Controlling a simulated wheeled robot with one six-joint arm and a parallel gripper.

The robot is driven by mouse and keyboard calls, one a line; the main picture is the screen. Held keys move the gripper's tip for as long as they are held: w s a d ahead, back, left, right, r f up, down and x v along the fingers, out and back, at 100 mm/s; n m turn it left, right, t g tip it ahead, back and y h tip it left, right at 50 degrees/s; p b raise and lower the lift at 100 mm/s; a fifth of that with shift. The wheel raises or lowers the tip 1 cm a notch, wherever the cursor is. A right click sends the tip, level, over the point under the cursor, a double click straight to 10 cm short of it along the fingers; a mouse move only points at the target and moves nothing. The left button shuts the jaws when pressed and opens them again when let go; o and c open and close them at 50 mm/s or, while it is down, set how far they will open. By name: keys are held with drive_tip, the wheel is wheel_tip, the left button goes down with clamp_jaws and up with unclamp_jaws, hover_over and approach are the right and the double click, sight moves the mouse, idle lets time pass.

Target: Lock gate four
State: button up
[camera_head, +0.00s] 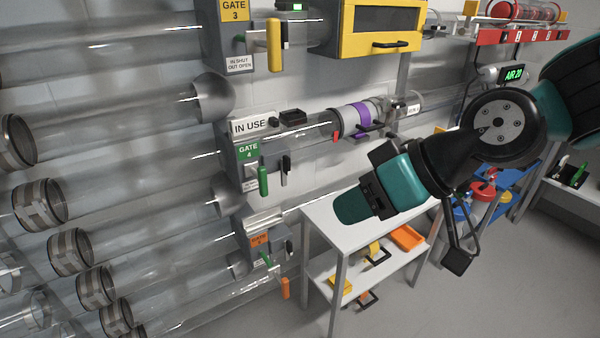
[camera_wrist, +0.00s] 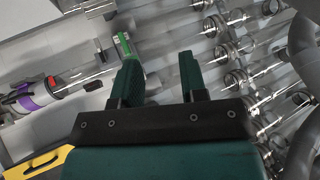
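Gate 4 has a green label (camera_head: 248,151) on a grey housing on the wall tubing. A green handle (camera_head: 263,180) hangs down below the label, with a small black lever (camera_head: 286,165) on its right. In the wrist view, the green handle (camera_wrist: 124,46) appears just beyond the tip of the left finger; touching cannot be told there. My gripper (camera_head: 352,202) is to the right of the gate in the head view, clearly apart from the handle. The wrist view shows my gripper (camera_wrist: 159,62) open, with nothing between its fingers.
An "IN USE" sign (camera_head: 251,126) sits above gate 4. Gate 3 has a yellow handle (camera_head: 274,45) above; an orange-labelled gate (camera_head: 259,240) is below. A purple-banded tube part (camera_head: 352,119) lies right of gate 4. A white table (camera_head: 325,224) stands below my gripper.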

drive_tip(key=w+a+f+t+y+b, duration=0.35)
drive_tip(key=w+f, duration=0.35)
drive_tip(key=w, duration=0.3)
drive_tip(key=m+t+h+b, duration=0.2)
drive_tip(key=t+b, duration=0.2)
drive_tip(key=t, duration=0.4)
approach(289, 163)
drive_tip(key=p+x, duration=0.6)
drive_tip(key=x, duration=0.5)
clamp_jaws()
